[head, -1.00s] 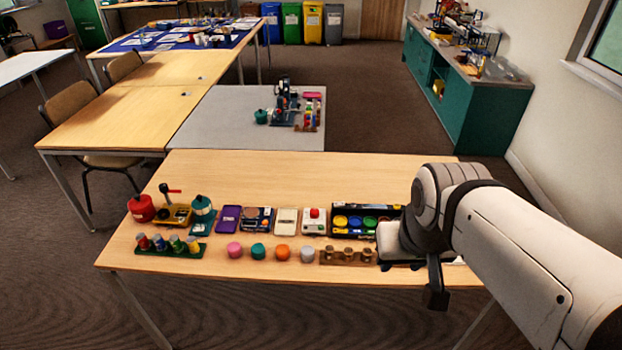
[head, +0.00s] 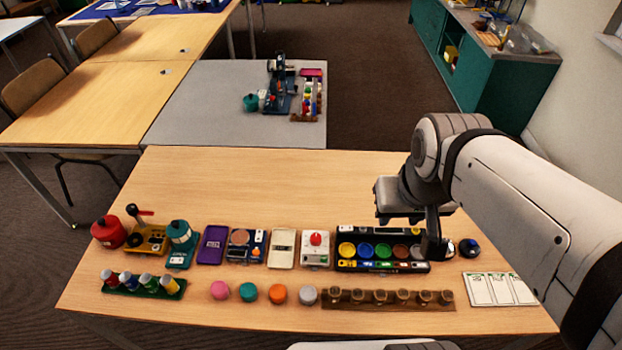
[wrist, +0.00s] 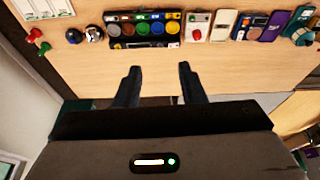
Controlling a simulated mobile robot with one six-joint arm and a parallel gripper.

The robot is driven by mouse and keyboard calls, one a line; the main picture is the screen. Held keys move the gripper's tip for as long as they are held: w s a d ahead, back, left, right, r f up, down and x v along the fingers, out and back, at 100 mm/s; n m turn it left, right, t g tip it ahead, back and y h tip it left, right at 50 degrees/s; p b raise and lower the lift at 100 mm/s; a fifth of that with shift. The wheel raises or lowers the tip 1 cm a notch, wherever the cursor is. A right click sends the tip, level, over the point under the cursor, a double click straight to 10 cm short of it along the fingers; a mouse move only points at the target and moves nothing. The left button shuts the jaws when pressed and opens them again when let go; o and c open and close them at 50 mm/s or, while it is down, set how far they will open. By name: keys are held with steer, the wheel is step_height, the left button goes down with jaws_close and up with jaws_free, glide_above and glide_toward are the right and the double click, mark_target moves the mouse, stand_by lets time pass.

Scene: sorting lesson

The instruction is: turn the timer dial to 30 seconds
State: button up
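A white box with a red knob (head: 316,240) stands in the back row on the near table. It is the likeliest timer, but its markings are too small to read.
The black tray (head: 383,267) of coloured discs stands right of the white box, a cream panel (head: 282,248) left of it. In front are a wooden rack (head: 390,306) and coloured knobs. White cards (head: 495,289) lie right. The table's back half is bare.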

steer(key=shift+o, duration=0.3)
steer(key=shift+s+d, duration=0.1)
steer(key=shift+d, duration=0.05)
steer(key=shift+o, duration=1.4)
steer(key=w+a+f+n+g+b, duration=0.1)
steer(key=w+a+f+n+b, duration=0.1)
steer(key=w+f+n, duration=0.4)
steer(key=shift+w+a+n+b, duration=0.2)
steer(key=shift+w+n+b, duration=0.5)
steer(key=shift+n+b, duration=0.1)
steer(key=n+g+b, duration=0.2)
steer(key=n+b, duration=0.4)
steer(key=n, duration=1.2)
glide_above(316, 237)
step_height(316, 237, down, 22)
steer(key=shift+d+r, duration=0.1)
steer(key=shift+r, duration=0.15)
steer(key=shift+f+n, duration=0.3)
steer(key=shift+f, duration=0.05)
step_height(316, 237, down, 8)
steer(key=shift+r, duration=0.2)
steer(key=shift+c, duration=0.2)
steer(key=c, duration=0.9)
